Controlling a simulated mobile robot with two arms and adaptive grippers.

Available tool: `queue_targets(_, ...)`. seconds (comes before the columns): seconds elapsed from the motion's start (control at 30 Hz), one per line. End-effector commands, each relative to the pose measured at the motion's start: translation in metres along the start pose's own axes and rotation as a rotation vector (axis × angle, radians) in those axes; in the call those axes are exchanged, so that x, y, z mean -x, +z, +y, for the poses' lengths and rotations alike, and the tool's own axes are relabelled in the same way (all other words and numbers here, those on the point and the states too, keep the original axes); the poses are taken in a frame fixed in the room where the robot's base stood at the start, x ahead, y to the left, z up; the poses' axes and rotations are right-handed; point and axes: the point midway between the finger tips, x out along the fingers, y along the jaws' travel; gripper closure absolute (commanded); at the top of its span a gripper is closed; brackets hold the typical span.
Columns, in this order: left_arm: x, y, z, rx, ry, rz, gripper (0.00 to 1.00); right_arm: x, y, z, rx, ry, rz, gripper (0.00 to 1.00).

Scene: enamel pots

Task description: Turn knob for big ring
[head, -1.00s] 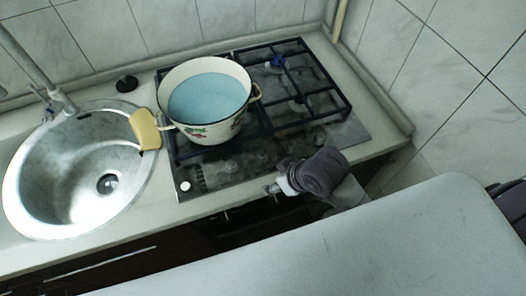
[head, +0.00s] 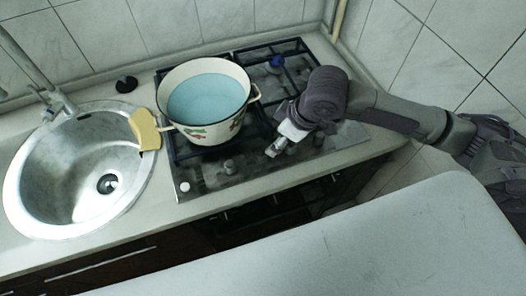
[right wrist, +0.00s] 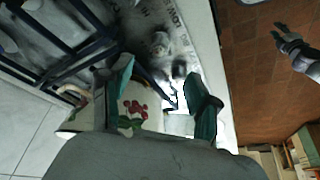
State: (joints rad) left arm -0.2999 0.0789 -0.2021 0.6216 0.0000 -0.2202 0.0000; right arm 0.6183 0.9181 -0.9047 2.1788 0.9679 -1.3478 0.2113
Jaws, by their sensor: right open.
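The stove (head: 245,178) has a row of small knobs along its front edge. One knob (head: 229,166) shows below the pot, left of my right gripper. My right gripper (head: 273,151) is over the front of the stove, low among the knobs, and hides part of the row. In the right wrist view its two teal fingers (right wrist: 160,70) are apart with nothing held between them. A knob (right wrist: 180,69) shows just beyond and between the fingertips. I cannot tell which knob serves the big ring. A grey jointed shape (right wrist: 290,45) over the floor may be my left gripper.
A white floral pot (head: 204,132) with blue inside stands on the left burners, close to my right gripper. Dark grates (head: 322,78) cover the right burners. A sink (head: 62,190) and yellow sponge (head: 145,129) lie left. The front counter strip is clear.

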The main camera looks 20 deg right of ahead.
Motion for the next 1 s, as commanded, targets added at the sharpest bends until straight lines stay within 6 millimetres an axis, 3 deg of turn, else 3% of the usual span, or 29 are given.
queue_targets(0.3, 0.008, -0.001, -0.001, 0.003, -0.001, 0.0, 0.65, -0.068, -0.001, -0.001, -0.002, -0.002, -0.001, 0.39)
queue_targets(0.5, 0.011, -0.001, -0.001, 0.003, -0.001, 0.0, 0.65, -0.097, -0.001, -0.001, -0.001, -0.001, 0.0, 0.39)
queue_targets(0.93, 0.011, -0.001, -0.001, 0.003, -0.002, -0.001, 0.65, -0.107, 0.0, 0.0, 0.001, 0.001, 0.002, 0.39)
queue_targets(1.0, 0.011, -0.001, -0.001, 0.003, -0.002, -0.001, 0.65, -0.107, 0.0, 0.0, 0.001, 0.001, 0.002, 0.49)
